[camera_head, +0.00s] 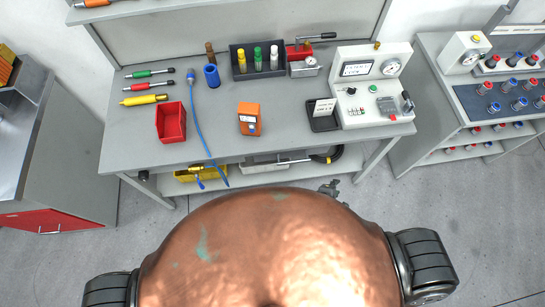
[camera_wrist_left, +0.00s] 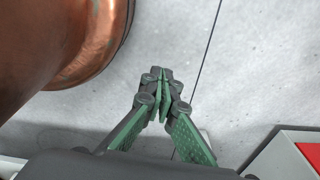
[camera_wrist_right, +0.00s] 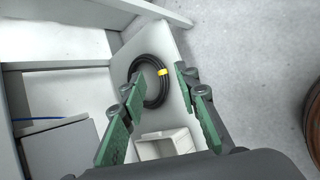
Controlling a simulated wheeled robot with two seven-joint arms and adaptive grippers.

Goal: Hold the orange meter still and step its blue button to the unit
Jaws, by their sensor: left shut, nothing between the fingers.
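The orange meter (camera_head: 249,124) stands on the grey workbench (camera_head: 225,145), near the middle of its front part, with a pale display facing me. Its blue button is too small to make out. My right gripper (camera_head: 328,188) shows just past my copper body, low in front of the bench and apart from the meter. In the right wrist view the right gripper (camera_wrist_right: 157,84) is open and empty. My left gripper (camera_wrist_left: 164,76) is shut and empty above the bare floor in the left wrist view. It is hidden in the head view. Neither wrist view shows the meter.
A red bin (camera_head: 171,124) and a blue cable (camera_head: 198,125) lie left of the meter. A black tray (camera_head: 323,122) and a white test panel (camera_head: 372,95) stand to its right. A coiled black hose (camera_wrist_right: 153,82) is on the lower shelf. The bench around the meter is clear.

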